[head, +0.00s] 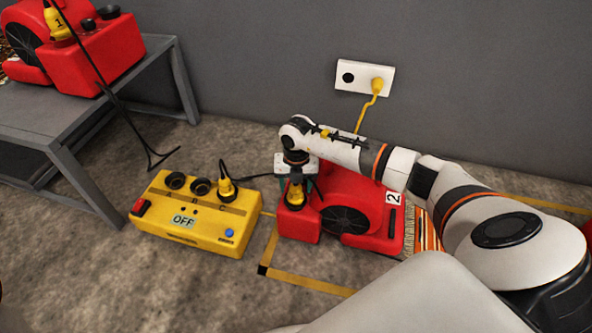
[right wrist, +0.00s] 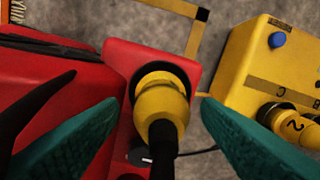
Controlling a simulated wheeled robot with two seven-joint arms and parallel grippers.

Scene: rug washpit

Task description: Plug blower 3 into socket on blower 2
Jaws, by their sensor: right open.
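Blower 2 (head: 350,222), red with a "2" label, stands on the floor right of the yellow box. A yellow plug (right wrist: 163,100) with a black cable sits upright at a black round socket (right wrist: 190,78) on blower 2's red housing; its number is not visible. It also shows in the head view (head: 296,197). My right gripper (right wrist: 160,130) is open, its teal fingers on either side of the plug with visible gaps. A red thing (head: 588,231) at the right edge may be blower 3, mostly hidden. My left gripper is not in view.
The yellow box (head: 195,222) reads OFF; plug 2 (head: 226,187) stands in socket C, A and B are empty. A red blower with plug 1 (head: 56,24) is on the grey bench (head: 60,110). A wall outlet (head: 350,77) holds a yellow plug. Front floor is clear.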

